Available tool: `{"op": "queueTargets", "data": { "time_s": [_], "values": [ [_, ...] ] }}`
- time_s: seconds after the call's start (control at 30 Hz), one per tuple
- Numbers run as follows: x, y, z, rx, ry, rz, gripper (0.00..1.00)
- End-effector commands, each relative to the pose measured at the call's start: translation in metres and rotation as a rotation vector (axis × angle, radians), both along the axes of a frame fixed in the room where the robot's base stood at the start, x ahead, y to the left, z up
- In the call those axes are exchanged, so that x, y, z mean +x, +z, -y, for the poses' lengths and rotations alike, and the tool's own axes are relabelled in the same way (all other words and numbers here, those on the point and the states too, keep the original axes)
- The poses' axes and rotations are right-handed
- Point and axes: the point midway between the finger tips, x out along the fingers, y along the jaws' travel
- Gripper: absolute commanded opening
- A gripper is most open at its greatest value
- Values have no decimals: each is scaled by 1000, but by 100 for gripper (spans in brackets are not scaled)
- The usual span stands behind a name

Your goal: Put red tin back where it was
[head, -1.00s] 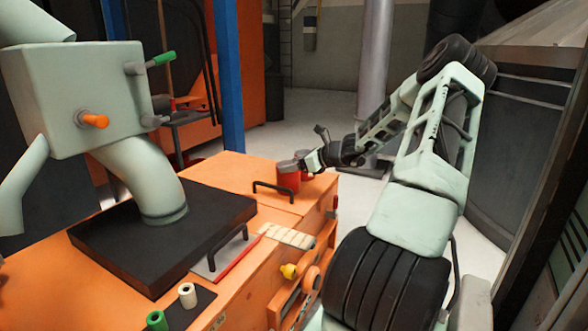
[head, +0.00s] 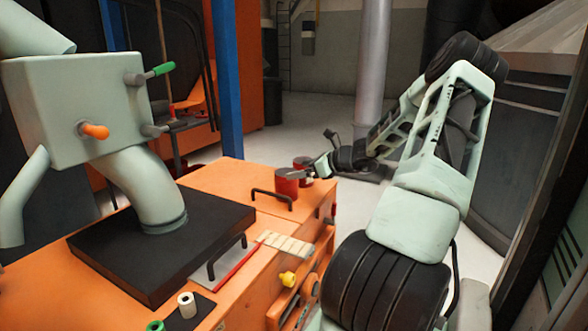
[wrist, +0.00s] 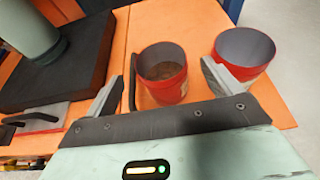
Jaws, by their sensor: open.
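Two red tins stand close together at the far right corner of the orange cabinet top. The near tin (head: 287,185) has brown stuff inside and shows between my finger lines in the wrist view (wrist: 170,93). The other tin (head: 303,163) looks empty and grey inside; in the wrist view (wrist: 240,73) it is right of and beyond my right finger. My gripper (head: 314,168) is open and empty beside the tins; its spread fingers also show in the wrist view (wrist: 161,72). Whether a finger touches a tin I cannot tell.
A black handle (head: 271,196) rises from the orange cabinet top (head: 222,180) by the near tin. A black slab (head: 110,252) bearing a pale green pipe machine (head: 75,105) fills the left. White and green spools (head: 187,304) stand in front. Open floor lies behind.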

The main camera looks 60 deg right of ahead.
Motion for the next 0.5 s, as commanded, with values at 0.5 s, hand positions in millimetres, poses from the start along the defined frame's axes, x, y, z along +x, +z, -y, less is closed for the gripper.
{"op": "queueTargets", "data": {
  "time_s": [0.5],
  "values": [
    [-73,32,6,0,0,0,90]
  ]
}}
